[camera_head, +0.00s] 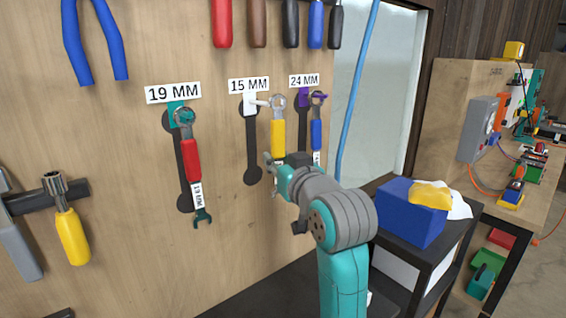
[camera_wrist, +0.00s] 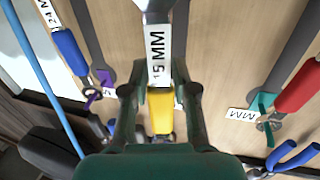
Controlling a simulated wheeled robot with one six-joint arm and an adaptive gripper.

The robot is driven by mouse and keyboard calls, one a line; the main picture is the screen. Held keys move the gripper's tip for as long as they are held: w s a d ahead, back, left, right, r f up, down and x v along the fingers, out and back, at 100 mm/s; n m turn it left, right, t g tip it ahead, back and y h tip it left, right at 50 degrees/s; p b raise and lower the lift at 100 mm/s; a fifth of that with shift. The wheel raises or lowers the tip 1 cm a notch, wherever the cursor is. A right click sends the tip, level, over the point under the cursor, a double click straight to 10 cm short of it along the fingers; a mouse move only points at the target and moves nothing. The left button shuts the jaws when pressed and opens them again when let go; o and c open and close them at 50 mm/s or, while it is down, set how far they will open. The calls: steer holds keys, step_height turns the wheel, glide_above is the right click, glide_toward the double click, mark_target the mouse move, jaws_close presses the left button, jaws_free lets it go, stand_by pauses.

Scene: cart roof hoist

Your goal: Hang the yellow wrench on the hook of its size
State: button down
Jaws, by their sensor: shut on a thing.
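The yellow wrench (camera_head: 278,136) hangs upright in my gripper (camera_head: 277,170), ring end up, in front of the board. Its white tag in the wrist view reads 15 MM, above the yellow handle (camera_wrist: 161,112). My gripper (camera_wrist: 158,100) is shut on the wrench at its lower part.
The red wrench (camera_head: 191,160) hangs at the teal 19 MM hook on the left. The blue wrench (camera_head: 316,135) hangs at the purple 24 MM hook, close to the right of the yellow one. A cart with a blue box (camera_head: 408,215) stands at right.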

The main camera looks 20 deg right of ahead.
steer(key=shift+w+a+f, duration=0.15)
steer(key=shift+w+a, duration=0.15)
steer(key=shift+w, duration=0.6)
steer(key=shift+w+a+f, duration=0.2)
steer(key=shift+w+a, duration=0.1)
steer(key=shift+w, duration=0.65)
steer(key=shift+w+a+f, duration=0.15)
steer(key=shift+w+a, duration=0.15)
steer(key=shift+w, duration=0.6)
steer(key=c, duration=0.8)
jaws_free()
steer(key=shift+f, duration=0.1)
